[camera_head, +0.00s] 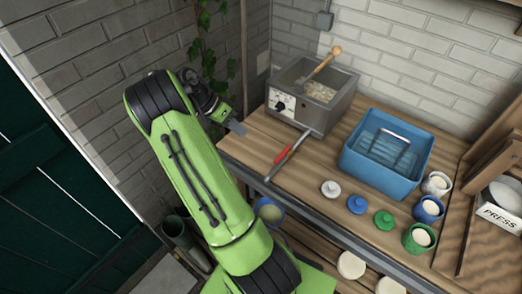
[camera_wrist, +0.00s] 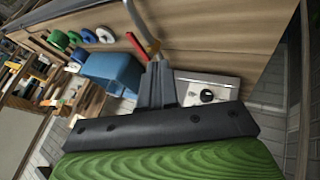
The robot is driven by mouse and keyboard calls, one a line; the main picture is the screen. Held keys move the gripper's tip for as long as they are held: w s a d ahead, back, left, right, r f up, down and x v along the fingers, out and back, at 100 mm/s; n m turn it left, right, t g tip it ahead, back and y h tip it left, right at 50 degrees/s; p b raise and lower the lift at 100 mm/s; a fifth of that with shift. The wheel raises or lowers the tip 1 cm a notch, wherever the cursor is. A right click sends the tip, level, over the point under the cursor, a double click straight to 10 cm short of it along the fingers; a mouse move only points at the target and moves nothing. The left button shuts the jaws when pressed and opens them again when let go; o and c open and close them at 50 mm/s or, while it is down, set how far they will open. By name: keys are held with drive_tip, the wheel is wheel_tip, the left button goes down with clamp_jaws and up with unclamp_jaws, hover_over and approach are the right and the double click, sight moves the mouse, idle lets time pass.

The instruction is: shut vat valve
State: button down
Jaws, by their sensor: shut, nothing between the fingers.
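The vat (camera_head: 322,110) is a grey metal box on the wooden bench, with pale lumps and a wooden-handled tool in it. A grey spout (camera_head: 290,158) runs from its front toward the bench's front edge. The valve's red handle (camera_head: 283,154) lies close beside the spout, roughly along it. In the wrist view the red handle (camera_wrist: 136,44) shows just beyond my fingers, with the vat's front and black dial (camera_wrist: 207,95) to the right. My gripper (camera_head: 237,128) is shut and empty, left of the vat and apart from the handle.
A blue tub (camera_head: 420,160) stands right of the vat. White, blue and green lids (camera_head: 357,205) and several cups (camera_head: 420,238) lie along the bench. A bucket (camera_head: 268,211) is below the front edge. A brick wall is behind; bare bench lies around the spout.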

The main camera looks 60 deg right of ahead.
sight(283, 155)
drive_tip(key=shift+f, duration=0.1)
drive_tip(key=b+x, duration=0.2)
drive_tip(key=x, duration=0.7)
drive_tip(key=shift+s+d+f, duration=0.1)
drive_tip(key=shift+s+f, duration=0.15)
drive_tip(key=shift+s+a+f, duration=0.1)
drive_tip(key=shift+s+a, duration=0.05)
drive_tip(key=shift+s, duration=0.85)
drive_tip(key=shift+s+a, duration=0.1)
drive_tip(key=shift+s, duration=0.85)
drive_tip(key=shift+s+n, duration=0.2)
drive_tip(key=shift+n, duration=0.1)
